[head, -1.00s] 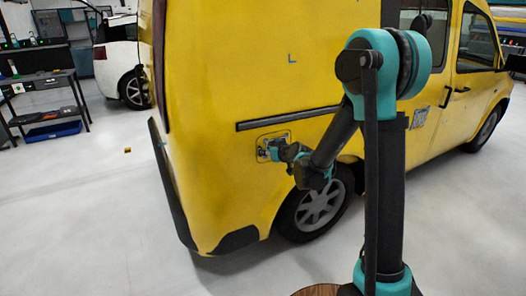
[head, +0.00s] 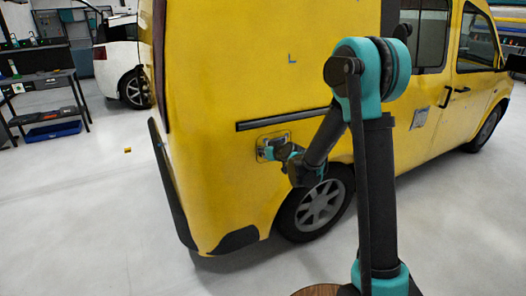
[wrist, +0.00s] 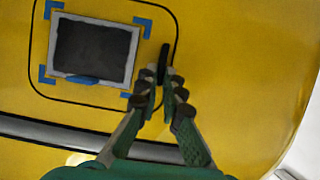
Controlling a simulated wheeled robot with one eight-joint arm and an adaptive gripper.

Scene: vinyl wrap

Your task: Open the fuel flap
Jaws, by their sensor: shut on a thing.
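The fuel flap (head: 272,139) is a rounded square panel on the yellow van's side, above the rear wheel. In the wrist view the flap (wrist: 40,75) has a dark outline and a dark square patch with a pale border and blue corner marks. It looks about flush with the body. A small dark upright handle (wrist: 163,57) stands at the flap's right edge. My gripper (wrist: 160,82) is shut on this handle. In the head view my gripper (head: 268,152) covers part of the flap, so the grip is hard to see there.
The yellow van (head: 215,170) fills the middle, with a dark side rail (head: 285,118) just above the flap and the rear wheel (head: 318,205) below. A workbench (head: 45,85) and a white car (head: 118,70) stand at the far left. The left floor is mostly clear.

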